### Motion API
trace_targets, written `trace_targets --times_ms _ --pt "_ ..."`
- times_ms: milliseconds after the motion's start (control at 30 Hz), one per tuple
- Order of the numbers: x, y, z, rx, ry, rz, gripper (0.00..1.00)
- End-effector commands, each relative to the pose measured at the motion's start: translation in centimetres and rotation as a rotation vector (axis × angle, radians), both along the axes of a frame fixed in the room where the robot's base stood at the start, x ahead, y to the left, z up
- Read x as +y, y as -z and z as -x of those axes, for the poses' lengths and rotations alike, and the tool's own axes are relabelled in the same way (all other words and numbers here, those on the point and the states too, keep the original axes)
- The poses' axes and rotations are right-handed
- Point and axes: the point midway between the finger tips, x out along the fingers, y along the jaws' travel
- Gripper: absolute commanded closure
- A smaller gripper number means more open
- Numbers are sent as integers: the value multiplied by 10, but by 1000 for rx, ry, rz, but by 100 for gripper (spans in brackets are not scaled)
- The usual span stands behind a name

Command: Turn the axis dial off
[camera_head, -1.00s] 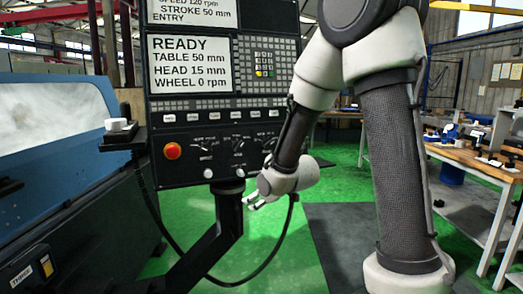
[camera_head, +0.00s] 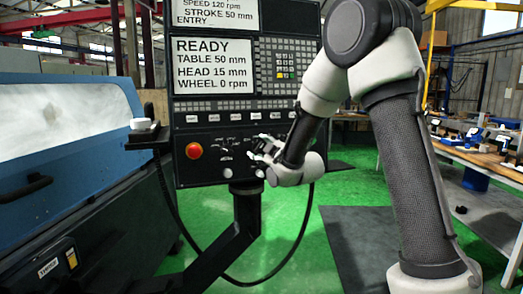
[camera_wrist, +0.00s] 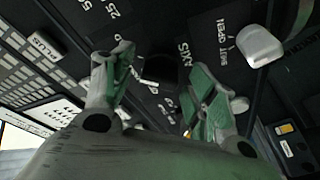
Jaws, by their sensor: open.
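The axis dial, a black knob (camera_wrist: 158,70) beside a label reading AXIS, shows in the wrist view between my fingertips. My gripper (camera_wrist: 162,62) is open, with one finger on each side of the knob. I cannot tell if either finger touches it. In the head view my gripper (camera_head: 266,150) is at the lower right of the control panel (camera_head: 212,166) and hides the dial there.
Another dial (camera_head: 226,147) and a red button (camera_head: 193,150) sit left of my gripper. In the wrist view a white knob (camera_wrist: 262,45) stands out near a SHUT OPEN label. The screen (camera_head: 212,64) reads READY. A black cable hangs below the panel.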

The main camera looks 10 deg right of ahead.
Motion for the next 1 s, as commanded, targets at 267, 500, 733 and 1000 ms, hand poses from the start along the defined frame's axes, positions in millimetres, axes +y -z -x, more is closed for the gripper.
trace_targets --times_ms 267,500,733,1000 --pt "0 0 -1 1 1 -1 46" --pt "0 0 -1 2 0 -1 88" --pt "0 0 -1 0 -1 9 88" --pt "-1 -1 -1 -7 -20 114 88"
